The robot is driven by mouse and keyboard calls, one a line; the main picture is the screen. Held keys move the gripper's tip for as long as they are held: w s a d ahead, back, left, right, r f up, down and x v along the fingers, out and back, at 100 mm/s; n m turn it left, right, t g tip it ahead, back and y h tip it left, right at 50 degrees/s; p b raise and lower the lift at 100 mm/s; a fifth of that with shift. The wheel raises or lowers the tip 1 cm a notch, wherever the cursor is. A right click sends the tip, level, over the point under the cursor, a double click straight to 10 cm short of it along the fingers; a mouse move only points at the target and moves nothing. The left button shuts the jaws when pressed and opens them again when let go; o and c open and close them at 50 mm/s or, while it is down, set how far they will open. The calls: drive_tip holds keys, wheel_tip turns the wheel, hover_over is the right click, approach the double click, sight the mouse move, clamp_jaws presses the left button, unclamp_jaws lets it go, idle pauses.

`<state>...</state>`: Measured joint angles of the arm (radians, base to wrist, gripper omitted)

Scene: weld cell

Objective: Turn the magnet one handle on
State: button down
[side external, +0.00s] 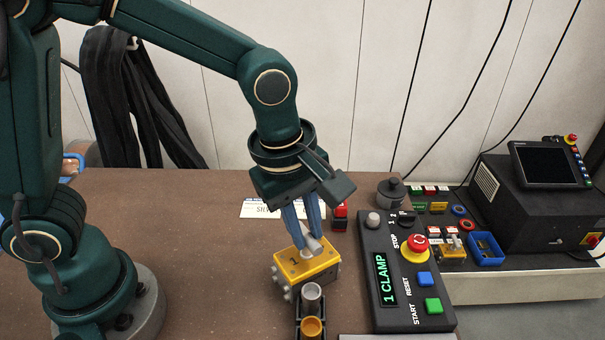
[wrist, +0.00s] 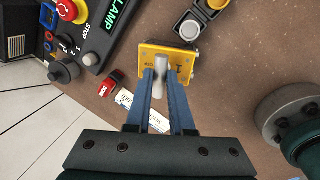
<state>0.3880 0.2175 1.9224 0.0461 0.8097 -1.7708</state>
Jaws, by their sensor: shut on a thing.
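The magnet one (side external: 318,270) is a yellow-topped block with a grey body, standing on the brown table. It also shows in the wrist view (wrist: 183,58), with small dark marks on its top on either side of the handle. Its grey handle (side external: 312,243) stands up from the top; in the wrist view the handle (wrist: 160,78) lies between my fingers. My gripper (side external: 308,236) has blue fingers and comes down from above, shut on the handle. The fingers partly hide the handle, so its exact turn angle is hard to tell.
A dark holder with a grey and an orange round piece (side external: 312,326) adjoins the block's front. A control box (side external: 388,315) reading "1 CLAMP" stands close right. A red object (side external: 340,213) and a white sign (side external: 258,209) lie behind.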

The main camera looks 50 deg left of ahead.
drive_tip(key=c, duration=0.8)
unclamp_jaws()
drive_tip(key=shift+s+r, duration=0.25)
drive_tip(key=shift+r, duration=1.05)
drive_tip(key=shift+s+r, duration=0.2)
drive_tip(key=shift+r, duration=1.05)
drive_tip(key=s+a+r+m+t, duration=0.2)
drive_tip(key=s+a+r+t, duration=0.1)
drive_tip(key=a+r, duration=0.3)
drive_tip(key=s+a+f+m, duration=0.1)
drive_tip(key=s+m, duration=0.1)
drive_tip(key=m, duration=0.2)
drive_tip(key=s+a+f+m, duration=0.1)
drive_tip(key=f+m, duration=0.1)
drive_tip(key=m, duration=0.3)
drive_tip(key=s+a+f+m, duration=0.2)
drive_tip(key=m, duration=0.2)
drive_tip(key=shift+s+m, duration=0.3)
